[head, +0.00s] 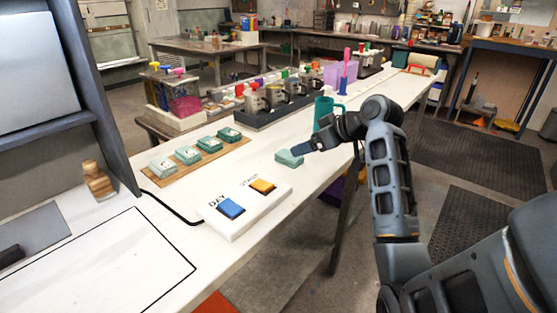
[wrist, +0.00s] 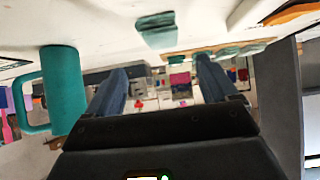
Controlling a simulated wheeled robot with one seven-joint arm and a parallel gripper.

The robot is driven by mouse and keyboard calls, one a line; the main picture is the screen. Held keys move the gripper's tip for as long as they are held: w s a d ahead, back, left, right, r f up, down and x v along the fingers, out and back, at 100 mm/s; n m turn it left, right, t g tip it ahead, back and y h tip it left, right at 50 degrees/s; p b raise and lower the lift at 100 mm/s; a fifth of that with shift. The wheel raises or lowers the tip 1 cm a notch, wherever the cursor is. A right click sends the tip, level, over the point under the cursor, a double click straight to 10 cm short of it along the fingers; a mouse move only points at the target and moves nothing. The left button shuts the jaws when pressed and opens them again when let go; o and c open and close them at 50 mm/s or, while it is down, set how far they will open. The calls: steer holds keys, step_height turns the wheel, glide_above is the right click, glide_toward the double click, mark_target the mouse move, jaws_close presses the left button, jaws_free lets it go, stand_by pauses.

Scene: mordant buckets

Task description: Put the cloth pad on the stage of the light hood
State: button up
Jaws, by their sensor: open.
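The cloth pad (head: 289,158) is a small teal pad lying on the white bench, apart from the other pads. It also shows in the wrist view (wrist: 156,30), just beyond the fingertips. My gripper (head: 303,149) is open beside the pad, on its right in the head view. In the wrist view my gripper (wrist: 162,66) has nothing between its two blue-grey fingers. The light hood (head: 90,70) is the dark grey frame at the left. A flat grey plate (head: 45,247), which looks like its stage, lies at the lower left, partly cut off.
A teal mug (head: 322,106) stands close behind my gripper. A wooden board (head: 207,163) holds several teal pads. A white box (head: 247,209) has blue and orange buttons. A wooden figure-like block (head: 97,180) stands near the hood. A black-outlined area (head: 125,262) is bare.

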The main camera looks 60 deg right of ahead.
mark_target(290, 154)
steer(key=x, duration=0.7)
steer(key=shift+a+f+p, duration=0.2)
steer(key=shift+f+p, duration=0.2)
steer(key=shift+f, duration=0.2)
steer(key=c, duration=1.1)
steer(key=shift+r, duration=0.1)
